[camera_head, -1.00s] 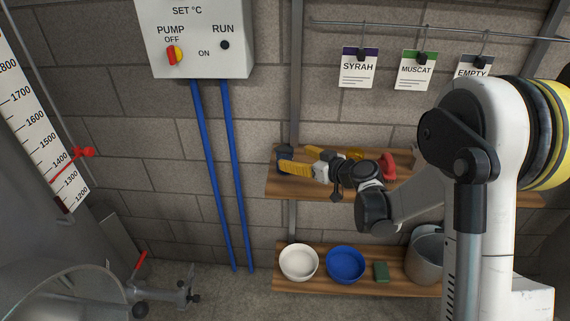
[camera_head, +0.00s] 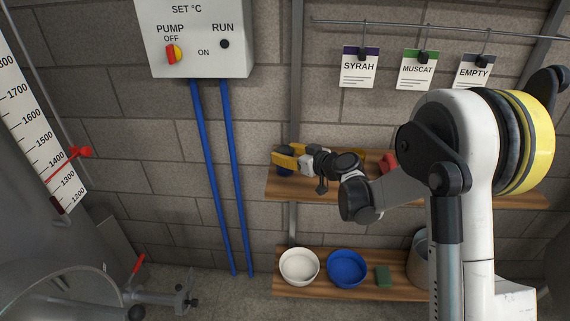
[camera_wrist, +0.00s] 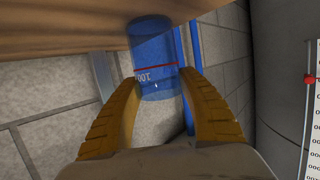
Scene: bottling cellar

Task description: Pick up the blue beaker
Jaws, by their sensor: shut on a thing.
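The blue beaker (camera_wrist: 156,60) is clear blue with a red line and white markings, which appear upside down in the wrist view. My gripper (camera_wrist: 160,82) has one yellow finger on each side of it and is shut on it. In the head view my gripper (camera_head: 279,155) is at the left end of the upper wooden shelf (camera_head: 290,189). Its fingers hide much of the beaker there; a dark blue part (camera_head: 285,171) shows below them. I cannot tell whether the beaker's base touches the shelf.
A red thing (camera_head: 389,163) sits on the upper shelf, partly behind my arm. The lower shelf (camera_head: 318,291) holds a white bowl (camera_head: 299,267), a blue bowl (camera_head: 347,269), a green block (camera_head: 383,276) and a grey bucket (camera_head: 418,262). Blue pipes (camera_head: 216,180) run down the wall to the left.

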